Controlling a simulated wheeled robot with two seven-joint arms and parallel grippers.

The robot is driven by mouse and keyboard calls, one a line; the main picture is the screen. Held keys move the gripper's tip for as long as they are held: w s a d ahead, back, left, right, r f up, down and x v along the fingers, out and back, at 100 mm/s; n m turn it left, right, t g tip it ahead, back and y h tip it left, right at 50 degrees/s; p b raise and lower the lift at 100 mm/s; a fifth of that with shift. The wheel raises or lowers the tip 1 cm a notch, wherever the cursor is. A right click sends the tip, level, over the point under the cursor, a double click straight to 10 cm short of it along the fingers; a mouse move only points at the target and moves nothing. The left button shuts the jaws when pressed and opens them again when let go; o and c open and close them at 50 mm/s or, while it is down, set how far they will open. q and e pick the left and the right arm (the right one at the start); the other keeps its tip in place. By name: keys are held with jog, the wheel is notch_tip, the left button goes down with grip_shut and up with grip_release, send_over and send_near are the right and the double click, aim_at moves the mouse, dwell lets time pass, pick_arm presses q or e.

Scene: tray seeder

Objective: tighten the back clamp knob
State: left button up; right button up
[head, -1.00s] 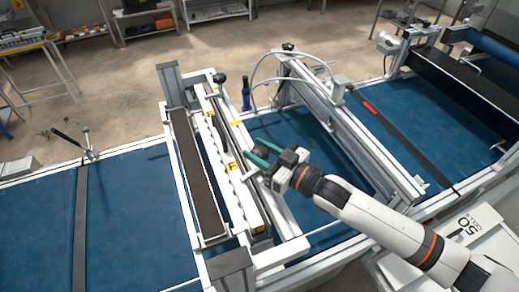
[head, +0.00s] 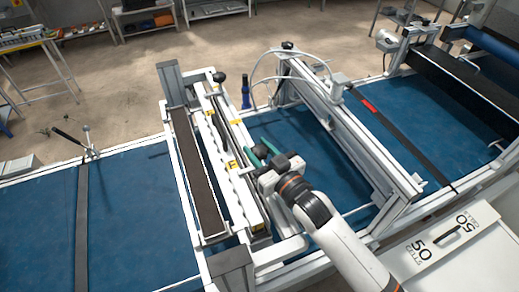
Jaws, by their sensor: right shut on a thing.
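My right gripper (head: 259,152) reaches in from the lower right to the right side of the seeder's long white rail (head: 230,165). Its green fingers are spread around something at the rail's side. A round black knob (head: 219,77) stands on the far end of the same frame, apart from the gripper. My left gripper is not in view.
Another metal frame (head: 345,120) with hoops crosses the blue belt (head: 285,130) to the right. A dark strip (head: 196,170) lies left of the rail. A white panel marked 50 cells (head: 440,240) is at lower right.

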jog(key=o, duration=1)
jog(key=b+v, duration=0.3)
jog(key=v, duration=0.9)
jog(key=shift+b, duration=0.35)
jog(key=shift+d, duration=0.1)
